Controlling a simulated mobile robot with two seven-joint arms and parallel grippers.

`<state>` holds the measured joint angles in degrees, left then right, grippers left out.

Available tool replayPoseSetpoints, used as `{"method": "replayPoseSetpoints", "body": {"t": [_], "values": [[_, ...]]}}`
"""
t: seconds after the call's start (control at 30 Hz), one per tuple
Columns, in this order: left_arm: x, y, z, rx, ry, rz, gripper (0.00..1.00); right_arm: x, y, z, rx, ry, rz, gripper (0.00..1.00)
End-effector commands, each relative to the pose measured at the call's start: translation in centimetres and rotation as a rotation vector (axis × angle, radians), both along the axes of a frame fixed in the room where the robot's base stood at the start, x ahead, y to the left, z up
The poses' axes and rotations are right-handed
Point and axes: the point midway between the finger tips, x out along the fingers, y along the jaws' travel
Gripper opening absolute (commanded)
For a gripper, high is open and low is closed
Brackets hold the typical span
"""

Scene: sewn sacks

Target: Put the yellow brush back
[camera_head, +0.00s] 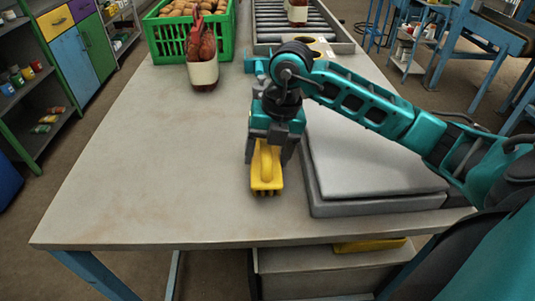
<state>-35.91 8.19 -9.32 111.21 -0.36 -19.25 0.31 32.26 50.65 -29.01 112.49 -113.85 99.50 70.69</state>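The yellow brush (266,176) is over the near middle part of the grey table, just left of the flat grey platform. My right gripper (268,152) points down, with one dark finger on each side of the brush, and appears shut on it. The bristle end faces the near table edge. I cannot tell whether the brush touches the tabletop. My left gripper is not in view.
The grey platform (369,160) takes up the right of the table (150,155). A sack with a reddish top (203,73) stands before a green crate (161,38) of round brown produce. A roller conveyor (268,20) is at the back. The table's left half is clear.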

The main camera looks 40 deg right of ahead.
Motion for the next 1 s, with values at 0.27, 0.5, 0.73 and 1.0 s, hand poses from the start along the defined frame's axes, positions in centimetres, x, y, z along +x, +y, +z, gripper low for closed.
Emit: {"method": "replayPoseSetpoints", "body": {"t": [0.27,0.5,0.73,1.0], "values": [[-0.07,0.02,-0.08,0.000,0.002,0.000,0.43,0.03,0.02,-0.52,0.001,-0.002,0.001,0.42],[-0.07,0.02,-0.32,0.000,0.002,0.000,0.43,0.01,0.02,-0.81,0.001,-0.001,0.000,0.76],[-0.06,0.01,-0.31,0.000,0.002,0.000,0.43,0.02,0.01,-0.80,0.001,-0.001,0.000,0.92],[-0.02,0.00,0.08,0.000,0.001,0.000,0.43,0.03,-0.02,-0.18,0.001,-0.003,0.001,0.92]]}}
